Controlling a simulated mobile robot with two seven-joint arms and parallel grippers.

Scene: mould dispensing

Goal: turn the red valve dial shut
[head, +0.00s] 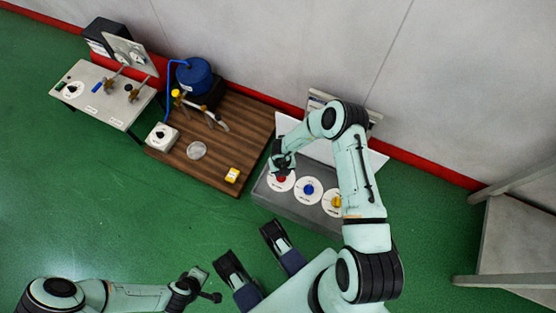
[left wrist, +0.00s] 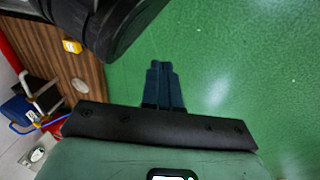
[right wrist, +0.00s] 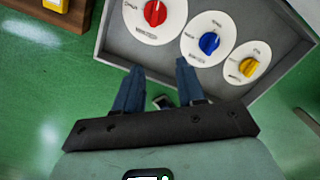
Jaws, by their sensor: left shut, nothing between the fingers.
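The red valve dial (head: 281,180) sits on a round white plate at the left end of the grey panel box (head: 313,217). It also shows near the top of the right wrist view (right wrist: 155,13). My right gripper (head: 281,164) is beside the red dial in the head view and partly hides its plate. In the right wrist view its two fingers (right wrist: 158,70) are apart with nothing between them, and the dial lies beyond the tips. My left gripper (head: 197,276) is low over the green floor, away from the panel, its fingers together and empty in the left wrist view (left wrist: 163,68).
A blue dial (head: 308,189) and a yellow dial (head: 336,202) stand beside the red one. A wooden board (head: 222,150) with a blue container (head: 195,76) and a yellow block (head: 232,175) lies left of the panel. Grey shelving (head: 515,240) stands at right.

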